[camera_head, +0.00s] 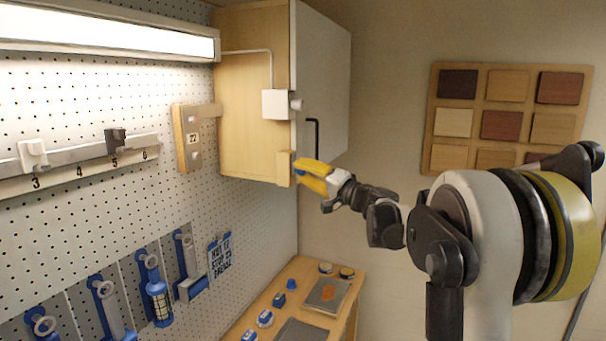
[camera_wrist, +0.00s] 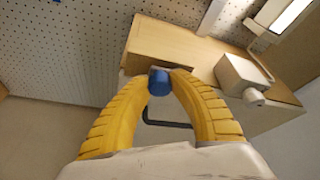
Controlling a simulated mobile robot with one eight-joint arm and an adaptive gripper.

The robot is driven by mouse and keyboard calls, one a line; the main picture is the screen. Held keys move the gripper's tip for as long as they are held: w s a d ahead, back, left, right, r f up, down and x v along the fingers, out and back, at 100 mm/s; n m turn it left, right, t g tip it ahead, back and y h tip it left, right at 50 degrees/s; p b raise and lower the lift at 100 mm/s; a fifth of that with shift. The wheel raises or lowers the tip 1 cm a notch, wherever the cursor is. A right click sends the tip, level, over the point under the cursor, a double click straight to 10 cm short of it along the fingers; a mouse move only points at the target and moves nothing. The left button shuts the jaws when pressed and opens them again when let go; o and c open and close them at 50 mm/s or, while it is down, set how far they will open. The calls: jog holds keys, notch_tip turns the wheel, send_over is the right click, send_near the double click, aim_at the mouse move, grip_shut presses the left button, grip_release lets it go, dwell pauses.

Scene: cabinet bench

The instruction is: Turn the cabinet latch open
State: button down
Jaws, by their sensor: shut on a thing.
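The cabinet (camera_head: 254,105) is a pale wood box on the pegboard wall, with a white door (camera_head: 323,85) that looks closed. A black bar handle hangs on the door (camera_head: 315,138). My gripper (camera_head: 300,170) is at the lower front edge of the cabinet, beside a small wood block (camera_head: 285,168). In the wrist view its two yellow fingers (camera_wrist: 160,74) are shut on a blue knob (camera_wrist: 159,86), apparently the latch. The black handle also shows between the fingers in the wrist view (camera_wrist: 168,124).
A white box with a round knob (camera_head: 276,104) is on the cabinet's side. A wooden bench (camera_head: 300,275) with small blue parts stands below. Blue tools hang on the pegboard (camera_head: 187,262). A wood sample board (camera_head: 434,120) is on the right wall.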

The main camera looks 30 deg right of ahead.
jog(key=shift+r, duration=0.1)
jog(key=c, duration=1.1)
grip_release()
jog(key=v, duration=1.2)
